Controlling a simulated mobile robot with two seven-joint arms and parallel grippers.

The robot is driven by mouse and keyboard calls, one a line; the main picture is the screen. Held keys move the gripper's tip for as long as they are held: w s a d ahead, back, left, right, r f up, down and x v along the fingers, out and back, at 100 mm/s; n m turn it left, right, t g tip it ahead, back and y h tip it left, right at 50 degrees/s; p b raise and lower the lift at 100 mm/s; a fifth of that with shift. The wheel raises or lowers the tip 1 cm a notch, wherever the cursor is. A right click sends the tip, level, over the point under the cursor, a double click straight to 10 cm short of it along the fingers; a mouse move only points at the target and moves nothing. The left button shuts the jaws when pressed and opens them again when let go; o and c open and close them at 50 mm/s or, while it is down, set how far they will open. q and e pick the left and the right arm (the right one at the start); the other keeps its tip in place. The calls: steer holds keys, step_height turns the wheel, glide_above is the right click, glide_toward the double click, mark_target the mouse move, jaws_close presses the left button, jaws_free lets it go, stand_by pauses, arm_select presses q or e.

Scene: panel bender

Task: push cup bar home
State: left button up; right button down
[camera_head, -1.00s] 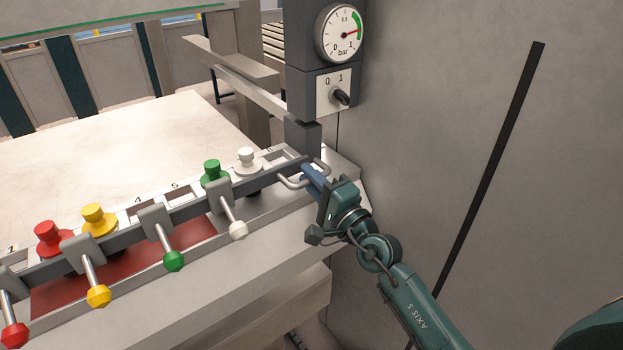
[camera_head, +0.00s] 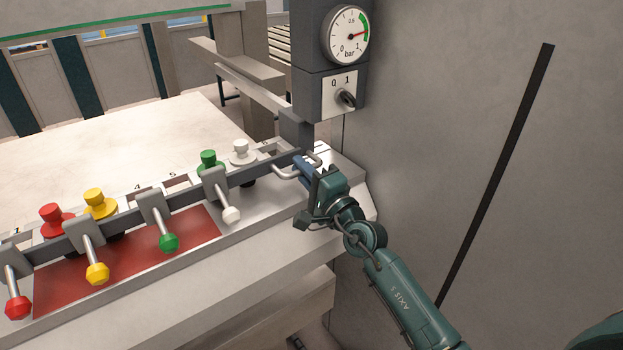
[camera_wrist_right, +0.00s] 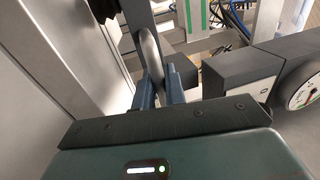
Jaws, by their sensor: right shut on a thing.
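The cup bar (camera_head: 135,213) is a long dark grey rail in the head view. Grey brackets along it carry stems with red, yellow, green and white tips. Its right end has a bent metal handle (camera_head: 286,174). My right gripper (camera_head: 303,170) is shut on this handle. In the right wrist view, the blue fingers (camera_wrist_right: 161,90) close around the grey handle (camera_wrist_right: 149,52). Red, yellow, green and white cups (camera_head: 240,152) stand behind the bar, by numbered slots. A red strip (camera_head: 130,262) shows in front of the bar. My left gripper is not in view.
A pale table (camera_head: 130,140) lies behind the bar. A dark post with a gauge (camera_head: 347,35) and a 0/1 switch (camera_head: 345,97) rises close beyond my right gripper. A grey wall (camera_head: 430,130) stands on the right. The ledge in front (camera_head: 220,260) is clear.

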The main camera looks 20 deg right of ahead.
steer(key=c, duration=1.5)
jaws_free()
steer(key=shift+s, duration=0.1)
steer(key=shift+c, duration=0.2)
steer(key=shift+s+d, duration=0.1)
steer(key=b+v, duration=0.1)
steer(key=v, duration=1.2)
steer(key=shift+b, duration=0.3)
steer(key=shift+f, duration=0.1)
